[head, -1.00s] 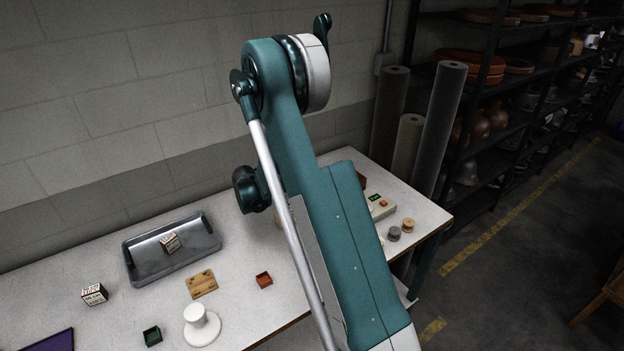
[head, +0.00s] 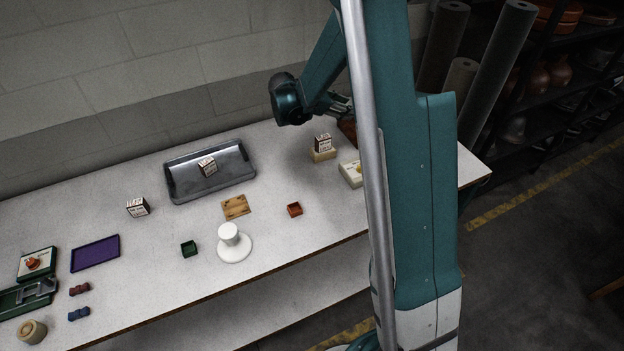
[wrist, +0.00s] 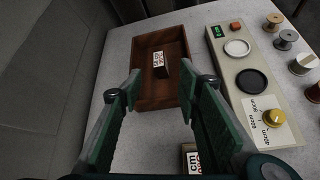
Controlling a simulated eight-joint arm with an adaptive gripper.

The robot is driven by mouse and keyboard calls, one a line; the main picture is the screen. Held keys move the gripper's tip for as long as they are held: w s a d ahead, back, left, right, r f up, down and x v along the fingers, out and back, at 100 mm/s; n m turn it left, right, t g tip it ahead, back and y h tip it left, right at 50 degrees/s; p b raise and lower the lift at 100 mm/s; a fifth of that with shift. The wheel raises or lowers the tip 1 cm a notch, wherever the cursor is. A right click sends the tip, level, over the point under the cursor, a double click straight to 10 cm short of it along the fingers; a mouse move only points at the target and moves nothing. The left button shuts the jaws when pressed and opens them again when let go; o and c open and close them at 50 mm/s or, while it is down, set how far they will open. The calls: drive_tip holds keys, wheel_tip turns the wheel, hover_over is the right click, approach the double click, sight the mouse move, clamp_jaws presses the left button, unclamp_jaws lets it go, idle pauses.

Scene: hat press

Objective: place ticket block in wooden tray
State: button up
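The brown wooden tray (wrist: 155,93) lies ahead of my gripper in the wrist view. A small ticket block (wrist: 159,64) with a printed label stands inside it. My gripper (wrist: 170,84) is open, with a wide empty gap between its fingers; the tray shows beyond them. Another ticket block (wrist: 190,157) is at the lower edge of the wrist view. In the head view a ticket block (head: 323,142) sits on a cream base, one (head: 208,167) is in the metal tray, and one (head: 138,207) stands on the table. My arm mostly hides the wooden tray there.
A control box (wrist: 256,85) with discs and a yellow knob, and several spools (wrist: 285,40), stand right of the wooden tray. The metal tray (head: 183,192) is left along the wall. A white stand (head: 233,248) and small coloured trays occupy the front. The wall borders the table's back.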

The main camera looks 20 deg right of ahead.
drive_tip(key=s+a+r+m+t+y, duration=0.3)
drive_tip(key=s+a+r+m+y, duration=0.25)
drive_tip(key=s+a+r, duration=0.75)
drive_tip(key=s+a+m+t+y, duration=0.1)
drive_tip(key=s+a+m+y, duration=0.2)
drive_tip(key=s+a, duration=0.6)
drive_tip(key=s+a+m+t+y, duration=0.1)
drive_tip(key=s+a+m+y, duration=0.2)
drive_tip(key=s+a+m, duration=0.4)
drive_tip(key=s+a+f, duration=0.1)
drive_tip(key=s+a, duration=0.1)
drive_tip(key=s, duration=0.5)
drive_tip(key=shift+s+t, duration=0.35)
drive_tip(key=shift+t, duration=0.05)
